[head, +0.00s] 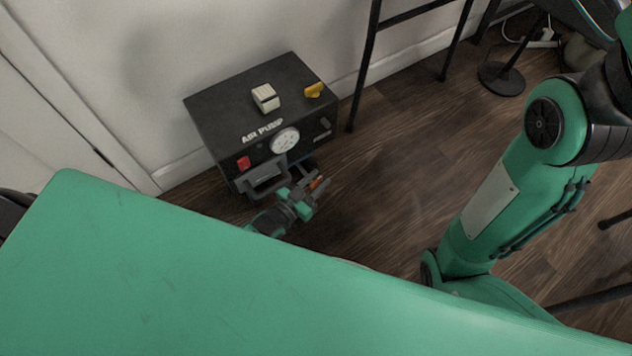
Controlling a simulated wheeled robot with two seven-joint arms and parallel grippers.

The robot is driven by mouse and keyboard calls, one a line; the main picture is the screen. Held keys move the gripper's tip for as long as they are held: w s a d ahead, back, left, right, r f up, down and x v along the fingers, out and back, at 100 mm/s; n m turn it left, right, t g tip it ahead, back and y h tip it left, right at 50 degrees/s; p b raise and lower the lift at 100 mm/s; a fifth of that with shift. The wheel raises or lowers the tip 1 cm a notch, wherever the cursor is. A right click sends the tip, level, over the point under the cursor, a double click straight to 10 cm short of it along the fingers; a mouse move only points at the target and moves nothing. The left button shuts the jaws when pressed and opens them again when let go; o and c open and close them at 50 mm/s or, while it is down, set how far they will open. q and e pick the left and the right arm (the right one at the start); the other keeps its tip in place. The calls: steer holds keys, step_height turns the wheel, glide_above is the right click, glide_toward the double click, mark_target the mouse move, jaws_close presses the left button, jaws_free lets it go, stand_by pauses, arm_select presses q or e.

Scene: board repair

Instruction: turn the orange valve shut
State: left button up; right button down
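The black air pump box (218,122) stands on the floor against the wall, with a round white gauge, a red switch and a front handle. A small orange part (317,183), which looks like the valve handle, shows low at the front right of the box. My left gripper (315,187) is at this orange part, with its fingers beside or around it. Its fingers are too small and dark to tell whether they are shut on it. The valve's body is mostly hidden by the gripper. My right gripper is out of view.
The wooden floor (410,150) between is clear.

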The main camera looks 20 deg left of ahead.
arm_select(q)
steer(key=shift+c, duration=0.2)
jaws_close()
steer(key=shift+m+g+h, duration=0.4)
steer(key=shift+m+h, duration=0.3)
steer(key=shift+h, duration=0.1)
steer(key=shift+m+g+h, duration=0.8)
steer(key=shift+h, duration=0.4)
